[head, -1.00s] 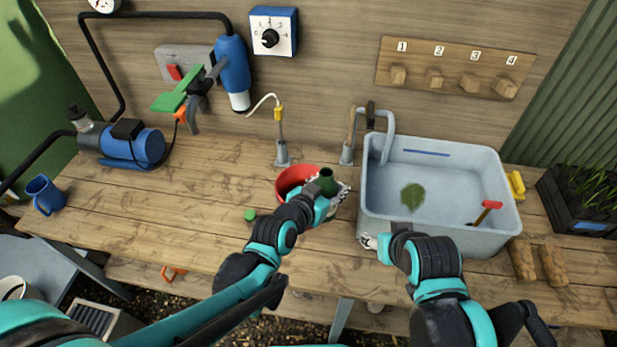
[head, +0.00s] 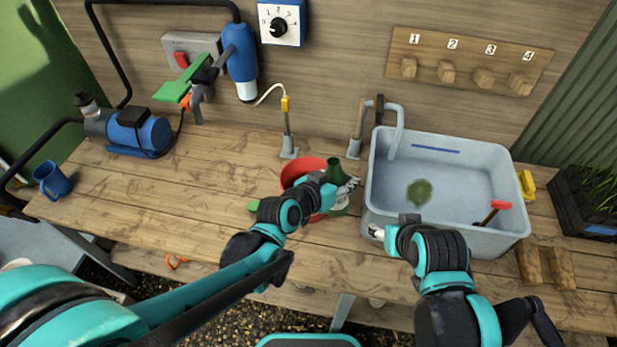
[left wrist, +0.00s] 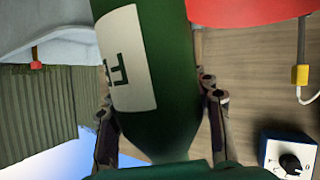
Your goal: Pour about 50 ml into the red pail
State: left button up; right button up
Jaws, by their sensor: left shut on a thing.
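A green bottle (head: 334,170) stands close to the right side of the red pail (head: 289,172). My left gripper (head: 345,190) is shut on the bottle and hides part of it and of the pail. In the left wrist view the bottle (left wrist: 165,75) fills the middle between the two fingers, with a white label on it, and the pail (left wrist: 255,10) shows at the top. The pail's contents are hidden. My right gripper (head: 376,231) is at the basin's front left corner, its fingers too small to read.
A small green cap (head: 253,205) lies left of my left wrist. The bench's left middle is clear.

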pick_arm(q)
jog(key=n+g+h, duration=0.1)
jog(key=n+g, duration=0.1)
jog(key=f+n+g+h+b, duration=0.1)
jog(key=n+g+h, duration=0.1)
jog(key=f+n+g+h, duration=0.1)
jog(key=n, duration=0.2)
jog(key=shift+s+d+g+b, duration=0.2)
jog(key=shift+s+g+b, duration=0.1)
jog(key=shift+g, duration=0.1)
dwell(0.7)
jog(key=shift+w+a+f+n+g+h+b, duration=0.25)
jog(key=shift+w+a+n+g+h+b, duration=0.25)
jog(key=shift+b, duration=0.4)
